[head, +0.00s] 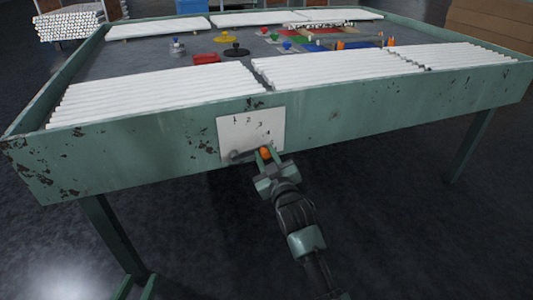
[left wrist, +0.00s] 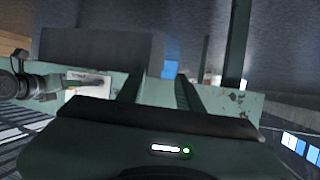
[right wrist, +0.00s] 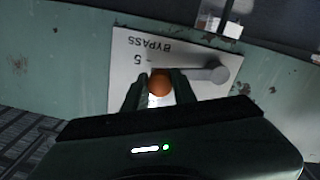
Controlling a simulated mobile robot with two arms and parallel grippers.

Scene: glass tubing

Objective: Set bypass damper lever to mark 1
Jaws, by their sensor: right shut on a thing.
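The bypass damper plate (head: 251,134) is a white panel on the table's front side, with numbers 1, 2 and 3 readable along an arc in the head view. Its lever has a grey pivot (right wrist: 216,73) at the plate's lower left in the head view and an orange knob (head: 265,153) at the right end. The lever lies roughly level, pointing right, near the 5 in the right wrist view. My right gripper (right wrist: 160,90) is shut on the orange knob. My left gripper (left wrist: 158,90) is out of the head view; its fingers look apart and empty in its wrist view.
The green table (head: 340,110) carries rows of white tubes (head: 160,90) along its front edge. Coloured parts, including a red block (head: 206,58), stand further back. The floor in front of the table is clear apart from my arm.

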